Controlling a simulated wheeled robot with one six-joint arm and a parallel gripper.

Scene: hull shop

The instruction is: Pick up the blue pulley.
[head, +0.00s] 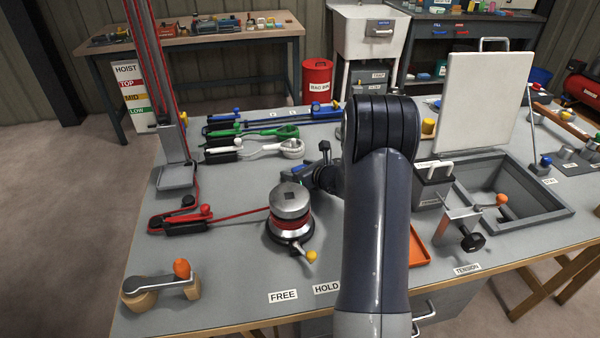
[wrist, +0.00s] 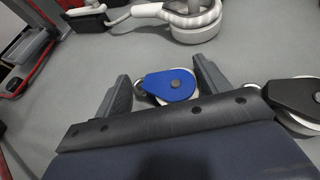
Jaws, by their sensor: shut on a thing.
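The blue pulley (wrist: 168,86) shows in the wrist view, with a blue cheek plate, a grey centre pin and a pale wheel edge. It lies between the two fingers of my gripper (wrist: 163,90), which is shut on it. In the head view my gripper is at the bench, just behind the silver winch drum, and my arm covers part of it. A small patch of blue (head: 297,169) shows there beside the fingers. I cannot tell whether the pulley is clear of the bench top.
A black pulley (wrist: 298,98) lies close to the right finger. The silver winch drum (head: 290,203) with red rope stands just in front of my gripper. Green (head: 268,132) and white (head: 270,149) rope coils lie behind.

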